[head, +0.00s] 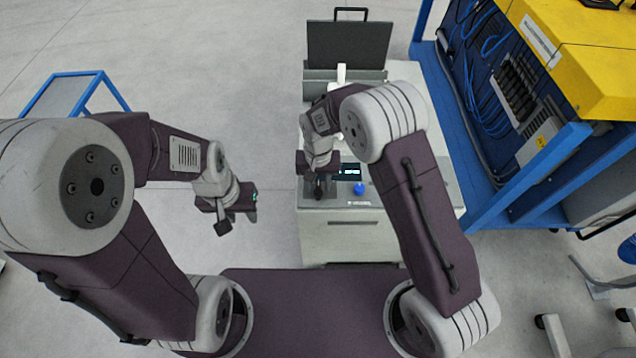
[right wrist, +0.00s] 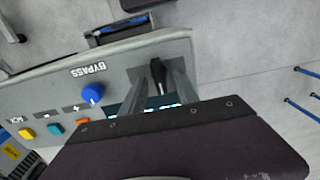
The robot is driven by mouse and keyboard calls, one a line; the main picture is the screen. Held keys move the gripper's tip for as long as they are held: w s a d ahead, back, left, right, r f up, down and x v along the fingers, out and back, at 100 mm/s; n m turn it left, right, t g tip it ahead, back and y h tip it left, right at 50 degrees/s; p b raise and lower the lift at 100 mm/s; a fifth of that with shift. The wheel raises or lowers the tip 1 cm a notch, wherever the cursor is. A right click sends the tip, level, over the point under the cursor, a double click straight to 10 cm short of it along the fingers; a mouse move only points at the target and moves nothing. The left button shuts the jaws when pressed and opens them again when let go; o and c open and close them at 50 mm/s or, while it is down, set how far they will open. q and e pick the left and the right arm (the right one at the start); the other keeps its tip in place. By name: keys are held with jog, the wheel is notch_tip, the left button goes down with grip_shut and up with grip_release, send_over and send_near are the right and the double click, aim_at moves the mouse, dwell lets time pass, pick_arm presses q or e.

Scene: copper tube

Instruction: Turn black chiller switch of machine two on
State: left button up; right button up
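The black switch (right wrist: 158,74) stands on the light grey control panel (right wrist: 50,80) of the chiller machine. In the right wrist view it sits between the two fingertips of my right gripper (right wrist: 159,88), which look apart with the switch in the gap; firm contact is not visible. In the head view my right gripper (head: 318,178) is over the left part of the machine's front panel and hides most of the switch. My left gripper (head: 237,218) hangs over bare floor left of the machine, apart from it; its finger gap is unclear.
A blue knob (right wrist: 93,93) is beside the switch, near the "BYPASS" label, with a lit display partly hidden. Yellow (right wrist: 26,132) and teal (right wrist: 54,128) buttons are further left. A blue-framed yellow machine (head: 585,60) stands at the right.

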jog(key=shift+s+f, duration=0.25)
jog(key=shift+f, duration=0.35)
jog(key=shift+w, duration=0.15)
jog(key=shift+c, duration=0.9)
grip_shut()
jog(key=m, duration=1.1)
jog(key=shift+m, duration=0.3)
jog(key=shift+w+m, duration=0.1)
jog(key=shift+m, duration=0.2)
